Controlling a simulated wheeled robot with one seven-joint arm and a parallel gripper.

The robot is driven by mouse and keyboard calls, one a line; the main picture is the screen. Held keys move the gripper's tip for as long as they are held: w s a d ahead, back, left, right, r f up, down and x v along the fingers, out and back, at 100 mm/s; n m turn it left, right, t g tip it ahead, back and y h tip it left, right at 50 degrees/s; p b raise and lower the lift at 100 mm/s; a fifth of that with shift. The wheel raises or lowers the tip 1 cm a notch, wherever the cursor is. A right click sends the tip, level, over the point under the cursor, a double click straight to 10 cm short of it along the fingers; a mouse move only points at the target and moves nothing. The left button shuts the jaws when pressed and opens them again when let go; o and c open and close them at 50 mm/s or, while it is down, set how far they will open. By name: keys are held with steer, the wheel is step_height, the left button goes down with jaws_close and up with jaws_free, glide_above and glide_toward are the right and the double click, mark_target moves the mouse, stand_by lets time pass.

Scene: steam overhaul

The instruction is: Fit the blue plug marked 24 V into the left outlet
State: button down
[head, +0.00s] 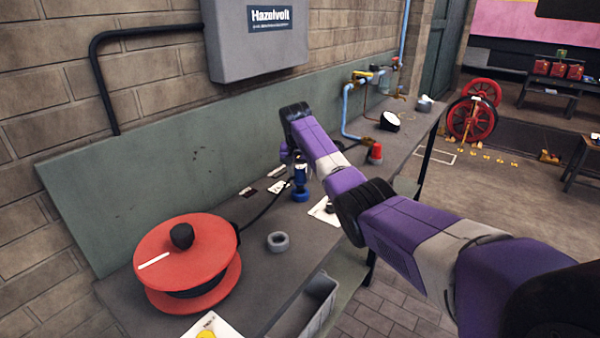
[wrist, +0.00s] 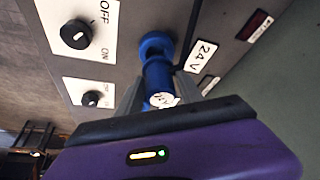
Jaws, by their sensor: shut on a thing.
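My gripper (wrist: 158,92) is shut on the blue plug (wrist: 157,76), its grey fingers on either side of it. A white round mark on the plug's near end seems to read 24 V. The plug's far end lines up with a blue round outlet (wrist: 154,43) on a grey panel and appears to meet it. I cannot tell how deep it sits. A white 24 V label (wrist: 203,56) is beside the outlet.
Two OFF/ON switches (wrist: 75,34) are on the panel. A red cable reel (head: 185,255) and a grey ring (head: 278,241) are at the near end. A dark cable crosses the bench.

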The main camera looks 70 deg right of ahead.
mark_target(300, 181)
steer(key=shift+f+b, duration=0.7)
steer(key=shift+f, duration=1.1)
steer(key=c, duration=0.7)
jaws_free()
steer(key=shift+v, duration=3.9)
steer(key=shift+s, duration=0.1)
